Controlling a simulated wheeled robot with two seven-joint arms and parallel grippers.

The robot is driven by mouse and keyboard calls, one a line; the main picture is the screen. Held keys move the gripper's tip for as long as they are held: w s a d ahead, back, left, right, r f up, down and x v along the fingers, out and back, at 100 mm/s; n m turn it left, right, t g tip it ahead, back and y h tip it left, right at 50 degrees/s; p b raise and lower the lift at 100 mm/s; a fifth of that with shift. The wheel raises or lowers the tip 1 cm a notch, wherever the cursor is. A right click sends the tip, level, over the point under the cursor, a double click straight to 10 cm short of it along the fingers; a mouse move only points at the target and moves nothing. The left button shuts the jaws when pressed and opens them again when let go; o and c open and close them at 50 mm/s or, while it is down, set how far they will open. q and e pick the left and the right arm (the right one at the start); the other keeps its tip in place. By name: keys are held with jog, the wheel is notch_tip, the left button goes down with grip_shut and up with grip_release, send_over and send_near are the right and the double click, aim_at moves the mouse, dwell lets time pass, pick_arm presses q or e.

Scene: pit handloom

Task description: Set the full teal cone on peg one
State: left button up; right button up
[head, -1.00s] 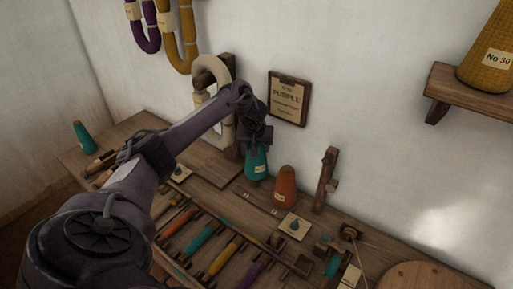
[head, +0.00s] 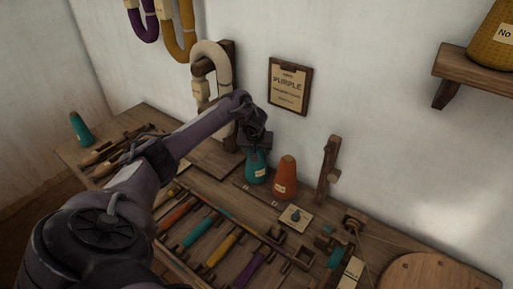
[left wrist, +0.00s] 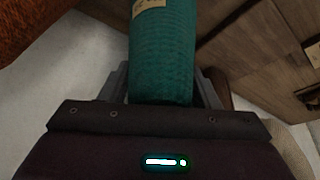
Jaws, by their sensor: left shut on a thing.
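My left gripper (head: 257,147) is shut on the upper part of a teal cone (head: 257,170), upright at the back of the bench. I cannot tell whether its base touches the wood. In the left wrist view the teal cone (left wrist: 163,55), with a pale label, fills the space between the fingers (left wrist: 163,85). An orange cone (head: 285,178) stands just right of it. A second, slimmer teal cone (head: 81,130) stands at the far left end. A pale plate with a small peg (head: 295,216) lies in front of the orange cone. My right gripper is out of view.
A wooden upright (head: 327,170) stands right of the orange cone. A cream skein (head: 211,65) hangs behind my forearm. A rack of coloured spools (head: 220,248) fills the bench front. A wall sign reads PURPLE (head: 288,87).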

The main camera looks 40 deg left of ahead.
pick_arm(q)
jog(key=o, duration=1.8)
notch_tip(320, 180, up, 8)
jog(key=p, duration=1)
jog(key=shift+r, duration=0.1)
